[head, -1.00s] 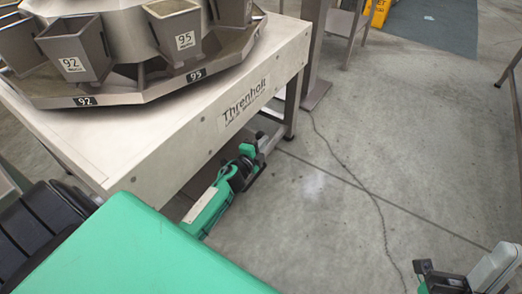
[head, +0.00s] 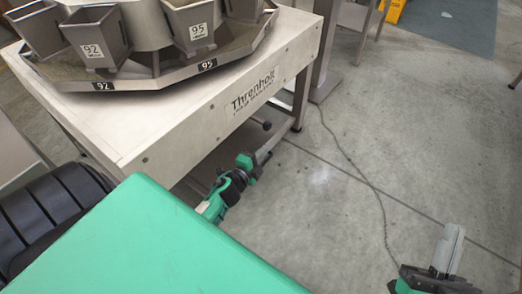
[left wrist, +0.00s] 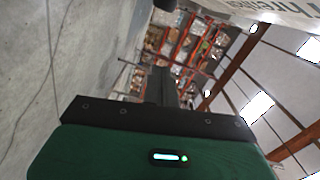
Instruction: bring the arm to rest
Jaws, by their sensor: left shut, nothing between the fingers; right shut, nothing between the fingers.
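My left gripper (head: 266,149) is at the end of my green arm, low beside the steel weigher table's leg and lower front edge. It is shut and empty. In the left wrist view its dark, closed fingers (left wrist: 163,86) point away from the camera with nothing between them. My right gripper (head: 453,240) is at the bottom right of the head view, over bare floor. It is shut and empty, its pale grey fingers pointing up in the picture. Part of the left arm is hidden behind my large green body panel.
A steel table (head: 205,118) marked Threnholt carries a weigher with numbered buckets (head: 93,35), close above my left arm. A thin cable (head: 352,166) runs across the floor. A yellow object (head: 394,10) stands far back. Open concrete floor (head: 430,120) lies to the right.

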